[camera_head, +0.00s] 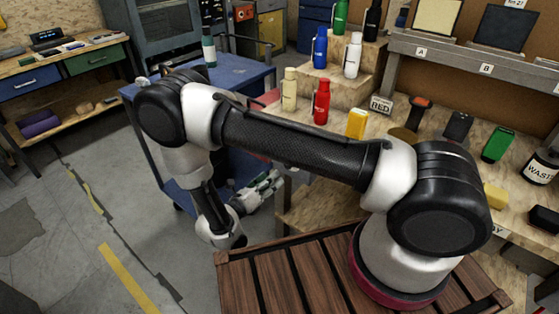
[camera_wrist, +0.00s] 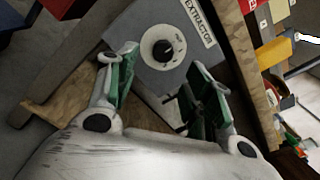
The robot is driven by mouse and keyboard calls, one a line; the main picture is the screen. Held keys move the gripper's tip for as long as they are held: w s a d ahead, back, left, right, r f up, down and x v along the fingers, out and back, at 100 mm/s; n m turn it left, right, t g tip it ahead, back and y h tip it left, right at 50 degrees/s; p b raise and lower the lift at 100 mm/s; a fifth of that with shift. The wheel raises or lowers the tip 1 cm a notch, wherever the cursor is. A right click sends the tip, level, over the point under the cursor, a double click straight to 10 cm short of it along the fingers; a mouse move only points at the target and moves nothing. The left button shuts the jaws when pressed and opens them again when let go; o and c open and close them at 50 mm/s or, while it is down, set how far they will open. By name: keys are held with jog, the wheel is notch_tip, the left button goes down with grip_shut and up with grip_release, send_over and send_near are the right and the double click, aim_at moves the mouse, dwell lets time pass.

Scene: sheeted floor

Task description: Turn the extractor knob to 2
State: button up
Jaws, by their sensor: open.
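The extractor knob (camera_wrist: 163,50) shows in the wrist view as a black knob on a pale round dial, set in a grey panel. A white label reading EXTRACTOR (camera_wrist: 199,20) is at the panel's upper right. The dial's marks are too small to read, so I cannot tell the setting. My gripper (camera_wrist: 158,75) is open and empty, with its green-padded fingers spread below and to either side of the dial, apart from the knob. In the head view my gripper (camera_head: 262,188) is low beside the wooden bench; the knob is not visible there.
A blue cart (camera_head: 240,95) stands behind my arm. A wooden bench (camera_head: 320,215) to the right carries several bottles, including a red bottle (camera_head: 321,102), and a waste container (camera_head: 542,167). A slatted wooden surface (camera_head: 290,280) is in front. Grey floor at left is mostly clear.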

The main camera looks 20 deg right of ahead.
jog(key=x, duration=0.7)
jog(key=shift+w+d+r+n, duration=0.15)
jog(key=shift+d+r+n, duration=0.1)
jog(key=shift+r+n, duration=0.05)
jog(key=c, duration=1)
